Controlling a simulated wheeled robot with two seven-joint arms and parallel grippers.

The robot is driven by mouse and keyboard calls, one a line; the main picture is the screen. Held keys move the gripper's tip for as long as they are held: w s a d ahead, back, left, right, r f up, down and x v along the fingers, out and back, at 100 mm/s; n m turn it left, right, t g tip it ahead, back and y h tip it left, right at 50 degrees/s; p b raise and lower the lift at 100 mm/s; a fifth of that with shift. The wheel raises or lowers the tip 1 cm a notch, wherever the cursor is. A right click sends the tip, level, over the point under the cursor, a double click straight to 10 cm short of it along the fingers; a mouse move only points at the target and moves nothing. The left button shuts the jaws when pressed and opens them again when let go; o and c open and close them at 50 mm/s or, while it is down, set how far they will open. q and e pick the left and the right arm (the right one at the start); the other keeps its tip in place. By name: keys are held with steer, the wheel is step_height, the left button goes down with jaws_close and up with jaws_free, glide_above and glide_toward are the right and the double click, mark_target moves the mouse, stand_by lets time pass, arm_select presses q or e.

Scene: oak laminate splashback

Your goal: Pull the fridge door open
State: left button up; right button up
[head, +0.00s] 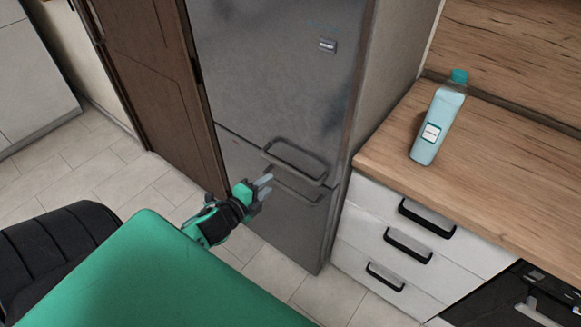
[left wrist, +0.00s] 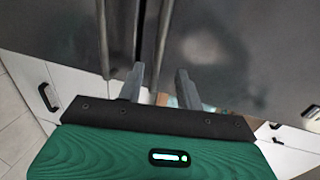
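The grey metal fridge (head: 275,75) stands in the middle of the head view, its doors closed. Two bar handles sit close together at the seam: the upper door's handle (head: 297,166) and the lower door's handle (head: 298,189). My left gripper (head: 266,186) is in front of the lower door, near the left ends of the handles. In the left wrist view the fingers (left wrist: 160,78) are apart with nothing held between them. Dark handle bars (left wrist: 163,40) show just beyond the fingertips; I cannot tell if they touch. My right gripper is not in view.
A wooden worktop (head: 500,165) with a pale blue bottle (head: 436,125) is right of the fridge, above white drawers (head: 390,235) with black handles. A brown door (head: 150,75) is on the left. Tiled floor (head: 130,185) is clear in front.

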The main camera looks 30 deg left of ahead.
mark_target(289, 166)
arm_select(q)
steer(key=p+x, duration=0.1)
steer(key=x, duration=1)
steer(key=shift+w+d+f+p, duration=0.1)
steer(key=shift+w+p, duration=0.1)
steer(key=shift+p, duration=0.2)
jaws_close()
